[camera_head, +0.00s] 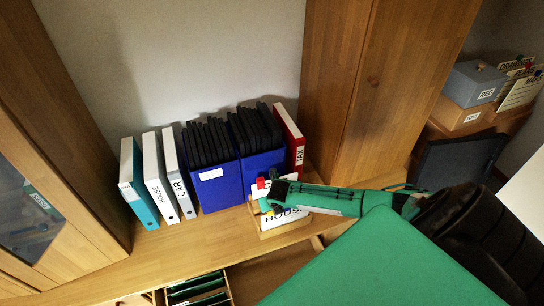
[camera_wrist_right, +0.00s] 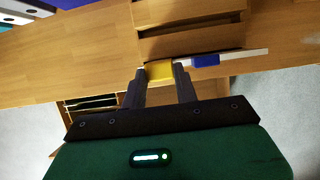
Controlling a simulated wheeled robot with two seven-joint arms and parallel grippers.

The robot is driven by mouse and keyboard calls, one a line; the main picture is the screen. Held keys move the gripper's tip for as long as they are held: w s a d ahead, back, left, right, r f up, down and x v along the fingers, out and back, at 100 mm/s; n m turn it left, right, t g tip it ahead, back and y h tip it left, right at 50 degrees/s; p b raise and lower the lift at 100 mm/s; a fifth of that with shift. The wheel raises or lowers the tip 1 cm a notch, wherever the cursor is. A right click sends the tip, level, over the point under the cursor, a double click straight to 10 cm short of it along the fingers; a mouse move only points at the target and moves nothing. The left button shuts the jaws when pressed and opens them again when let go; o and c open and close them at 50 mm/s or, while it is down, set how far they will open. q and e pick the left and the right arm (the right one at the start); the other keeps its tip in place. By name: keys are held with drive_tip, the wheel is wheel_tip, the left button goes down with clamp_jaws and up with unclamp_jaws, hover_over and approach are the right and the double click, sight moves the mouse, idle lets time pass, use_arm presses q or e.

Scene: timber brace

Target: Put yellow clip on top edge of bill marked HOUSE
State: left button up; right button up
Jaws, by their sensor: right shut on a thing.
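The white bill marked HOUSE (camera_head: 283,215) stands in a small wooden holder (camera_head: 292,228) on the desk in the head view. My right gripper (camera_wrist_right: 159,74) is shut on the yellow clip (camera_wrist_right: 158,70) in the right wrist view. There a pale sheet edge (camera_wrist_right: 240,55) with a blue clip (camera_wrist_right: 206,60) runs right beside the yellow clip. I cannot tell whether the yellow clip grips the sheet. In the head view my right gripper (camera_head: 268,196) is at the holder and partly hides the papers. A red clip (camera_head: 261,183) shows there. My left gripper is not in view.
Binders (camera_head: 155,180), blue file boxes (camera_head: 215,185) and a red TAX binder (camera_head: 292,135) stand behind the holder. A wooden cabinet (camera_head: 345,90) rises at the back right. An open drawer with green folders (camera_head: 195,288) lies below the desk edge. The desk's front left is clear.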

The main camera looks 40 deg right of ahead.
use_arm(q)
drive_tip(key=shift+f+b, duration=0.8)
use_arm(e)
drive_tip(key=shift+f, duration=1.6)
drive_tip(key=o, duration=1.7)
drive_tip(key=shift+r, duration=0.1)
drive_tip(key=shift+r+p, duration=0.2)
drive_tip(key=shift+p, duration=0.1)
drive_tip(key=shift+r, duration=0.15)
drive_tip(key=shift+r+p, duration=0.9)
drive_tip(key=shift+p, duration=0.15)
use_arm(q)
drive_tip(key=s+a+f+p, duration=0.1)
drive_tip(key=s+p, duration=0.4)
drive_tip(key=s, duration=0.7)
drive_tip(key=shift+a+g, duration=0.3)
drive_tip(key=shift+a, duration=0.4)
use_arm(e)
wheel_tip(320, 180, up, 5)
drive_tip(key=shift+r, duration=0.2)
